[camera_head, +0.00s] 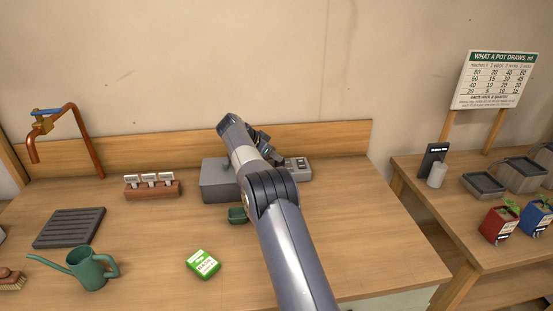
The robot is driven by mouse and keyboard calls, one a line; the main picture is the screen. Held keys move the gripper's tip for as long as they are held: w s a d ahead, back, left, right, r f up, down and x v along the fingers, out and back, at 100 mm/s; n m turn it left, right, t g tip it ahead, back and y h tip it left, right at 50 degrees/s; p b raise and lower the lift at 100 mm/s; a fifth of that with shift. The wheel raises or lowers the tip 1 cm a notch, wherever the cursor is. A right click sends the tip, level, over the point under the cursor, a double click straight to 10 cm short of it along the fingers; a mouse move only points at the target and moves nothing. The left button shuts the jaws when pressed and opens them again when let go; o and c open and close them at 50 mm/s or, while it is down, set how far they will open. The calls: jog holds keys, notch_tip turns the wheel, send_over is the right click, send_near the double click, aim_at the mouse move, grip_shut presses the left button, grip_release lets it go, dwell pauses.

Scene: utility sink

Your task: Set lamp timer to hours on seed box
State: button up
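A small green box with a white label (203,264), likely the seed box, lies flat near the front of the wooden bench. Its print is too small to read surely. A grey unit with small dark and light parts on its top (297,168) sits at the back of the bench; it may be the lamp timer, but its setting cannot be read. My arm reaches across the bench and covers part of it. My gripper (268,138) is just above and behind the grey unit's left part. Its fingers are mostly hidden by my arm, and I see no contact clearly.
A grey block (217,182) and a small green pot (237,215) stand beside my arm. To the left are a label rack (153,190), a slatted tray (70,228), a watering can (88,268) and a copper tap (72,125). The bench's right front is clear.

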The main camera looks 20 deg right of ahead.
jog(key=v, duration=0.7)
jog(key=shift+a+r, duration=0.2)
jog(key=x, duration=1.1)
jog(key=shift+p, duration=0.35)
jog(key=shift+f+b, duration=0.1)
jog(key=shift+b, duration=0.2)
jog(key=shift+s, duration=0.1)
jog(key=shift+r+p, duration=0.25)
jog(key=shift+p, duration=0.05)
